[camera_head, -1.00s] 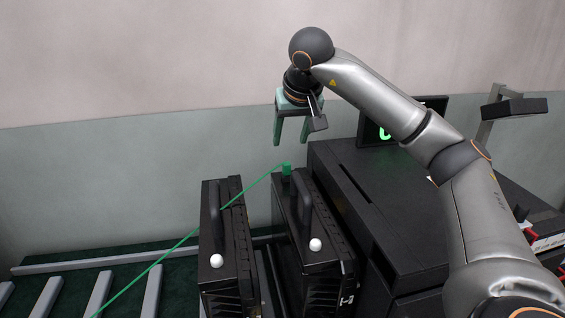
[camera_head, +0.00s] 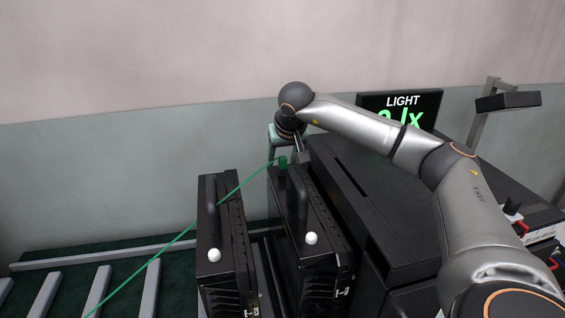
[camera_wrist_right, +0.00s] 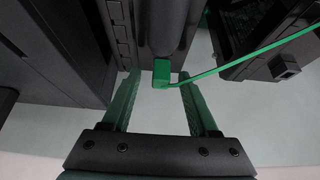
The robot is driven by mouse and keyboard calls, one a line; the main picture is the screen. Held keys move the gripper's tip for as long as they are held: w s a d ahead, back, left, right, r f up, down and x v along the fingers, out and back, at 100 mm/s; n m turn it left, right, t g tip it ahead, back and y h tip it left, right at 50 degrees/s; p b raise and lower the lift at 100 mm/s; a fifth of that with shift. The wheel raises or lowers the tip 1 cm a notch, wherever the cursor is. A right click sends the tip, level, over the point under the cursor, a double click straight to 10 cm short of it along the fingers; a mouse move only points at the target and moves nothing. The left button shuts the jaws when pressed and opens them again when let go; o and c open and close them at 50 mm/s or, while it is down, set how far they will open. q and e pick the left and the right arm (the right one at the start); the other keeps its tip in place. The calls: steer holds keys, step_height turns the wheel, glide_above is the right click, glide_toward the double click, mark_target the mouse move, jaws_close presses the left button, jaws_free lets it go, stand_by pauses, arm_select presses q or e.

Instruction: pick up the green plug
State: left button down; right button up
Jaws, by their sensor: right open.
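The green plug (camera_head: 283,162) sits at the upper back end of the right-hand black floodlight housing (camera_head: 312,222), with a green cable (camera_head: 180,236) running from it down to the lower left. In the right wrist view the plug (camera_wrist_right: 161,72) shows ahead of and between the two fingers. My right gripper (camera_wrist_right: 160,100) is open, its green fingers on either side of the plug's line; I cannot tell whether they touch it. In the head view the gripper (camera_head: 283,150) is just behind and above the plug, partly hidden by its own wrist. My left gripper is not in view.
A second black housing (camera_head: 222,245) stands to the left, with the cable passing across it. A large black cabinet (camera_head: 375,215) stands close on the right. A display (camera_head: 402,104) reading LIGHT is behind it. A slatted rack (camera_head: 95,290) lies at lower left.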

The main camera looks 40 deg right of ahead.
steer(key=shift+c, duration=0.2)
jaws_close()
stand_by(0.3)
